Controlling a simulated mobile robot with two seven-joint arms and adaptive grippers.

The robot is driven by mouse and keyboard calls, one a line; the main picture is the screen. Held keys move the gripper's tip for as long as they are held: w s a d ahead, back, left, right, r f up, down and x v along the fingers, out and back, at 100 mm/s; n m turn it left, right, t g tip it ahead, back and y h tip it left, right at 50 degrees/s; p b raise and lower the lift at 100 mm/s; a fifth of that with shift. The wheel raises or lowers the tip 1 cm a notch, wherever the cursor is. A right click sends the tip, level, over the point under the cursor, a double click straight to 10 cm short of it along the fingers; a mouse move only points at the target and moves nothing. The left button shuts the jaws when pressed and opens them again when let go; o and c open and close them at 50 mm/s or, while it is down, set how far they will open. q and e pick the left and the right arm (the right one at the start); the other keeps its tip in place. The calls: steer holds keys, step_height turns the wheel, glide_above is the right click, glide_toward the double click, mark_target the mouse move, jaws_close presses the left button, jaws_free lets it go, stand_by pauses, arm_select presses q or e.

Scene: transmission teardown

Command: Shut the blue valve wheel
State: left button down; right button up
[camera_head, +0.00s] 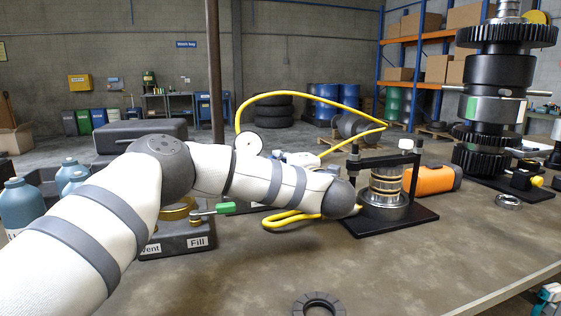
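I cannot make out a blue valve wheel in this view; my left arm lies across the middle of the bench and may hide it. A block labelled Vent and Fill (178,242) sits partly behind the arm, with a green-handled lever (226,207) and a brass-coloured ring (180,212) on it. A yellow hose (300,97) loops up behind the arm, beside a white round dial (247,146). My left arm ends in a dark rounded link by the black press stand; no fingers of my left gripper show. My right gripper is not in view.
A black stand with stacked metal rings (386,190) is close to the arm's end. Behind it lies an orange cylinder (431,179). A tall gear shaft (497,100) stands at right, blue bottles (24,207) at left.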

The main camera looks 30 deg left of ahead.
arm_select(q)
steer(key=shift+r+t, duration=0.1)
steer(key=shift+t, duration=0.2)
steer(key=shift+s+r+m+t+h, duration=0.1)
steer(key=shift+m+t+h, duration=0.5)
steer(key=shift+m+h, duration=0.1)
steer(key=m+t+h, duration=0.2)
steer(key=shift+a+t+h+p, duration=0.1)
steer(key=shift+t+h+p, duration=0.2)
steer(key=shift+h, duration=0.1)
steer(key=shift+f+m+t+h, duration=0.2)
steer(key=shift+m+t+h, duration=1.1)
steer(key=shift+m+h, duration=0.95)
steer(key=shift+h, duration=0.55)
steer(key=c, duration=1.9)
jaws_free()
